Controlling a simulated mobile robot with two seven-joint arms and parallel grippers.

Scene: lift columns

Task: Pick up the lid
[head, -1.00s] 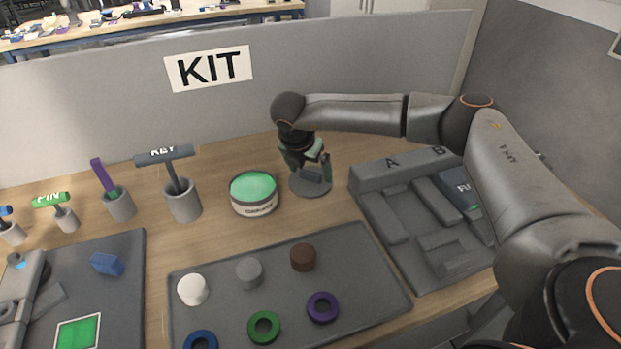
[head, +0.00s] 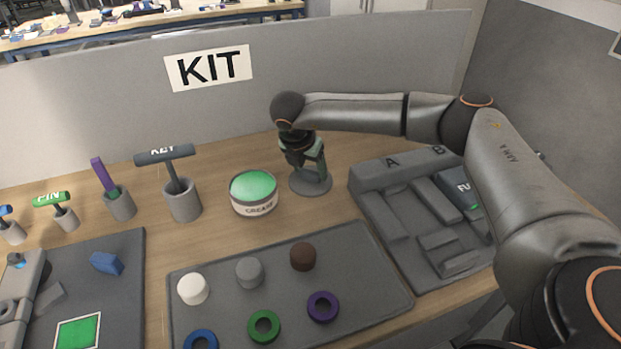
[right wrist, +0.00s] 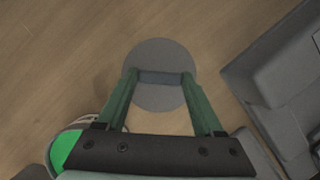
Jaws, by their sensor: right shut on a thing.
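The lid is a round grey disc (head: 298,187) with a raised grip bar, on the wooden table right of the cream tin. My right gripper (head: 309,172) is over it, pointing down, with its fingers on the lid's bar. In the right wrist view the lid (right wrist: 160,102) lies below the gripper (right wrist: 160,78); the two green fingers meet the ends of the bar. The lid appears to be resting on the table. The open cream tin (head: 254,206) with green contents stands to its left. My left gripper is not in view.
A grey fixture (head: 395,255) marked A and B stands close on the right. A dark tray (head: 225,298) with several caps and rings lies in front. Pots with tools, including the KEY pot (head: 184,203), stand left. A grey KIT partition (head: 350,80) rises behind.

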